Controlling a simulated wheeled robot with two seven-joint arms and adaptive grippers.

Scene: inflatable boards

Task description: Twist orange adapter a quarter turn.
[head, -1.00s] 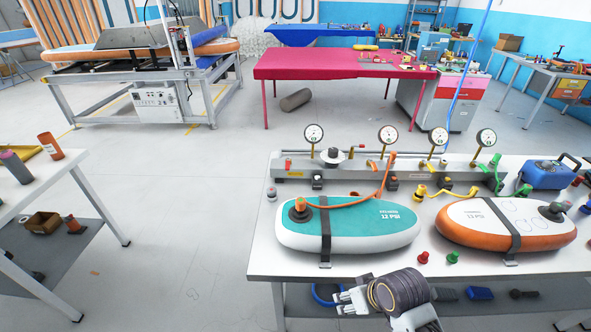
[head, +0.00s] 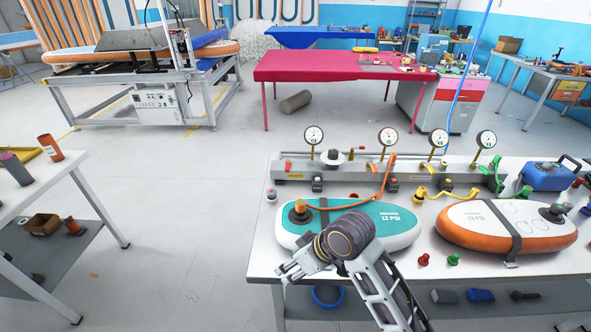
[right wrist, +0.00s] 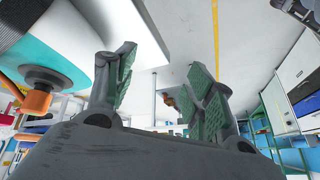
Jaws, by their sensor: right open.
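The orange adapter (head: 300,206) sits on the dark valve at the left end of the teal and white board (head: 392,224), with an orange hose running from it. It also shows at the left edge of the right wrist view (right wrist: 36,101). My right gripper (head: 287,272) is open and empty, in front of the board's left end, apart from the adapter. Its two green-padded fingers (right wrist: 162,88) stand wide apart in the right wrist view, with the adapter outside them. My right arm hides part of the board and its strap. My left gripper is not in view.
An orange and white board (head: 470,228) lies to the right. A manifold (head: 375,172) with several gauges runs behind the boards. Small red (head: 424,259) and green (head: 453,259) caps stand between the boards near the front edge. Open floor (head: 190,240) lies left of the table.

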